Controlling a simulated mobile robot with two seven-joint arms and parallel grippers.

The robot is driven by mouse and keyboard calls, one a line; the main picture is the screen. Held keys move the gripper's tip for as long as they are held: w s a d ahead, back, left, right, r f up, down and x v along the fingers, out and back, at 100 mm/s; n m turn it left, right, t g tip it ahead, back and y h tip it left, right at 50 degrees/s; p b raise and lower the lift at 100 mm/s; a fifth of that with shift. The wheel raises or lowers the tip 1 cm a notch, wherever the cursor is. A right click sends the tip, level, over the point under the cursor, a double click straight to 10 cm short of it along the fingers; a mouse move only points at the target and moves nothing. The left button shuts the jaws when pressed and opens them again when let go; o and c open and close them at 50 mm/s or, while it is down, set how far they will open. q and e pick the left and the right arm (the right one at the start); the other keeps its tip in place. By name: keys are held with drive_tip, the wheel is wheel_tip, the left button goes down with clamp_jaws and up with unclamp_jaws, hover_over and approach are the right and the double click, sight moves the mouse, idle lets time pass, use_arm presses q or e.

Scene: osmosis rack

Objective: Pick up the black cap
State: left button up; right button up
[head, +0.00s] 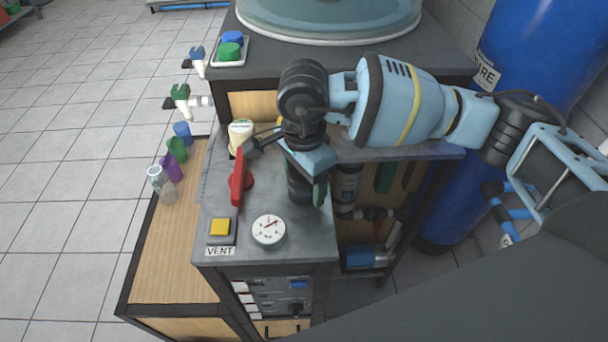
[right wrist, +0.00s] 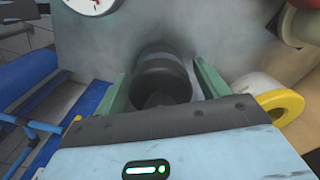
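The black cap (right wrist: 162,78) is a dark, rounded cylinder on the grey panel in the right wrist view. It lies between the two green fingers of my right gripper (right wrist: 163,88), with a narrow gap on each side. In the head view the black cap (head: 299,188) shows beneath my right gripper (head: 306,178), partly covered by it, on the grey top of the cabinet. My right gripper is open around the cap, and I see no clear contact. My left gripper is not in view.
A red lever (head: 238,181), a gauge (head: 268,230) and a yellow button (head: 220,228) stand left of the cap. A white-topped container (head: 240,134) is behind the lever. Colored cups (head: 177,149) and a clear bottle (head: 162,184) stand on the wooden shelf. A blue tank (head: 545,50) is at right.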

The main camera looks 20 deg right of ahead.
drive_tip(key=c, duration=0.7)
drive_tip(key=shift+c, duration=0.2)
drive_tip(key=shift+r, duration=0.15)
drive_tip(key=shift+r, duration=0.2)
wheel_tip(320, 180, up, 3)
drive_tip(key=shift+r, duration=0.1)
drive_tip(key=s+a+r+b, duration=0.1)
drive_tip(key=s+a, duration=0.3)
drive_tip(key=s, duration=1.1)
drive_tip(key=shift+s, duration=0.25)
